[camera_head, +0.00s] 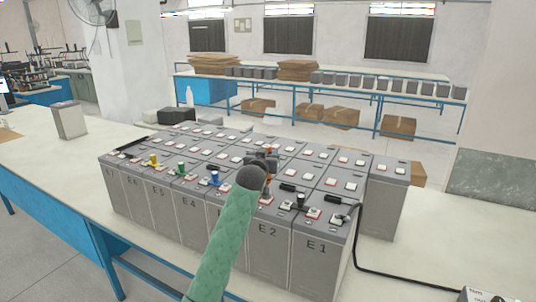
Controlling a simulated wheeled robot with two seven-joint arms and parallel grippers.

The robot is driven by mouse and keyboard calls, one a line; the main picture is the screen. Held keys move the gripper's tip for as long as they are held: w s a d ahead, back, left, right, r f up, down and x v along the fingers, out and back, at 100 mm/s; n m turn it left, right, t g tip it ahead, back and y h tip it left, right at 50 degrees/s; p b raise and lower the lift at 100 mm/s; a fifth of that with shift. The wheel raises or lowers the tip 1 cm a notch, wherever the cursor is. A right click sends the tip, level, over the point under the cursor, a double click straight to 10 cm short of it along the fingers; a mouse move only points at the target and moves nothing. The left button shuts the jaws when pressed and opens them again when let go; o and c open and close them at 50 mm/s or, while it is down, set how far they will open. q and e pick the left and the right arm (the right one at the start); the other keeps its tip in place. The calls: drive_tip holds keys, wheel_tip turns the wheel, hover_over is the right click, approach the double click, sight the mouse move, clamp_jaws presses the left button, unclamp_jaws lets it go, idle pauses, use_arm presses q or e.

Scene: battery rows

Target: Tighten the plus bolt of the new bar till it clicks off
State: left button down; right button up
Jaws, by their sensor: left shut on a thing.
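A block of grey batteries (268,248) stands on the bench, with labels such as E1 and E2 on the front row. Small red-edged and white terminals sit on their tops. Short black bars (290,187) lie near the front right terminals; I cannot tell which one is new. A small dark and white upright piece (300,199) stands near E1 and E2. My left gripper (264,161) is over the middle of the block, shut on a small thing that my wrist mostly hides. The plus bolt under it cannot be made out. My right gripper is not in view.
Yellow (153,159), green (181,168) and blue (214,178) upright pieces stand along the front row. A black cable (358,255) runs from the E1 corner to a device (482,295) at the lower right. A lone battery (69,120) stands at left. The right bench top is mostly clear.

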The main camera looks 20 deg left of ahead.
use_arm(q)
drive_tip(key=shift+f, duration=0.2)
drive_tip(key=shift+r, duration=0.15)
drive_tip(key=shift+r+p, duration=0.9)
drive_tip(key=shift+r, duration=0.45)
wheel_tip(320, 180, up, 2)
drive_tip(key=shift+r+p, duration=0.2)
drive_tip(key=shift+p, duration=0.15)
